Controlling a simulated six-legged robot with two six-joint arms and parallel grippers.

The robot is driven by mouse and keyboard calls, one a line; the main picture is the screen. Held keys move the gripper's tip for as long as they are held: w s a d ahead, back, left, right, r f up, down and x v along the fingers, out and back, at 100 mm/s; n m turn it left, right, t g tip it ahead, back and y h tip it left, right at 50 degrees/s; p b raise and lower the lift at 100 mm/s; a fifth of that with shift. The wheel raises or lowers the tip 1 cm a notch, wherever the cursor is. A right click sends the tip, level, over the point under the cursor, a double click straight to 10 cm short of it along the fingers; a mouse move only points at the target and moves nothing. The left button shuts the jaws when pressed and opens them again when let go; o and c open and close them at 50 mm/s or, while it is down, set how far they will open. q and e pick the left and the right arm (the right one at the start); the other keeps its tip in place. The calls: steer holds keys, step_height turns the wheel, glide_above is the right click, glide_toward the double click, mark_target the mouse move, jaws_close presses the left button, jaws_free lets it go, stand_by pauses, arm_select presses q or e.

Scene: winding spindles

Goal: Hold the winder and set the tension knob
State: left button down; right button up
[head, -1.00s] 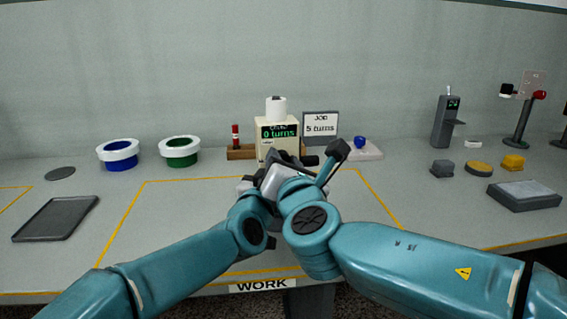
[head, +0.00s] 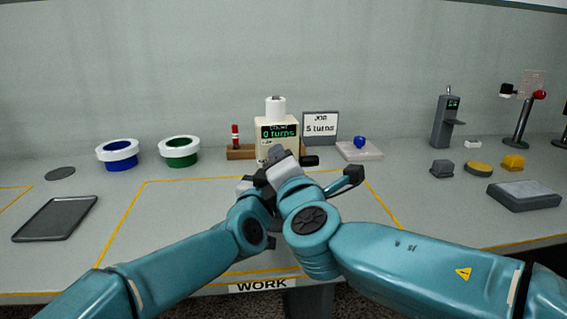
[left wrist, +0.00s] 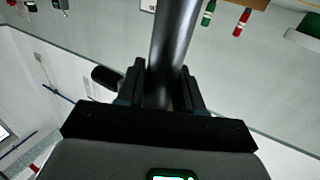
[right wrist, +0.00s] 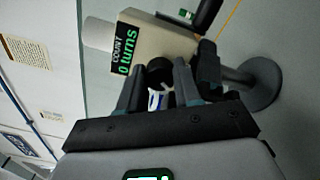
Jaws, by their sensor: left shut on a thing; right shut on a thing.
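The winder (head: 264,147) is a cream box with a white spool (head: 276,106) on top and a display reading "0 turns". Its front is partly hidden by my grippers in the head view. In the right wrist view the winder (right wrist: 160,45) shows tilted, and my right gripper (right wrist: 158,88) is shut on a dark round knob (right wrist: 158,68) on its face. In the left wrist view my left gripper (left wrist: 168,88) is shut around a thick grey metal post (left wrist: 174,45). The post appears to be the winder's stand, whose round grey base (right wrist: 268,85) shows in the right wrist view.
A sign (head: 320,126) reads "5 turns". A black handle (head: 310,161) sticks out at the winder's right. Blue (head: 118,155) and green (head: 179,151) spools in white rims and a dark tray (head: 55,218) lie left. The marked work area (head: 180,220) is clear apart from my arms.

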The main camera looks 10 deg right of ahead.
steer(key=shift+a+m, duration=0.1)
steer(key=shift+m, duration=0.5)
steer(key=shift+r, duration=0.1)
steer(key=o, duration=1)
steer(key=shift+o, duration=0.2)
steer(key=shift+f, duration=0.25)
